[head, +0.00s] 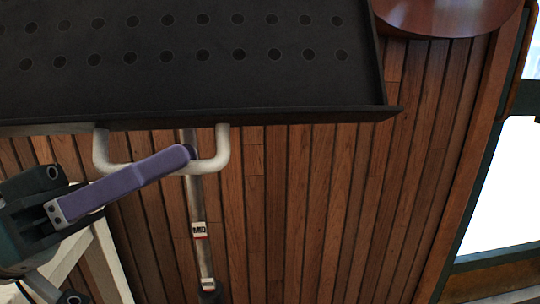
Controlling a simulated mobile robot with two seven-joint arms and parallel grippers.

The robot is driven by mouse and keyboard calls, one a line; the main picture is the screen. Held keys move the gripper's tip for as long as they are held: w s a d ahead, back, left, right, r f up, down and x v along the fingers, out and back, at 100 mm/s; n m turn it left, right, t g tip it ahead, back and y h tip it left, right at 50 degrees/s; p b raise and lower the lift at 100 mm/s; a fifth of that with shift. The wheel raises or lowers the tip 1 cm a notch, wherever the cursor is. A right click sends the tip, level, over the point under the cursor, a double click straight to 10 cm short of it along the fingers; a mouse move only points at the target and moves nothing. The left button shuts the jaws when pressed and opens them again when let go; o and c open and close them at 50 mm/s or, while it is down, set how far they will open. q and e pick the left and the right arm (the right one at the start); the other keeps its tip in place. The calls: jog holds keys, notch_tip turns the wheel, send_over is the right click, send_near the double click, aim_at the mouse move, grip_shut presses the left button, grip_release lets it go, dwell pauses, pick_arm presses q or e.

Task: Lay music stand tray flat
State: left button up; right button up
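The black music stand tray (200,85) fills the upper part of the head view, with two rows of round holes and a lip along its lower edge. A white U-shaped handle (222,148) hangs below that edge. The metal stand pole (195,205) runs down behind the handle. My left gripper (185,155) has its purple finger across the handle's lower bar, with the tip near the pole. The fingers overlap from this angle, so I cannot tell whether they close on the bar. My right gripper is out of view.
A round reddish wooden top (445,15) is at the upper right, close to the tray's corner. The wood-plank floor (320,210) is clear to the right of the pole. A bright window or door (500,190) with a dark frame is at the right edge.

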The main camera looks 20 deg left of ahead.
pick_arm(q)
grip_shut()
dwell(1.1)
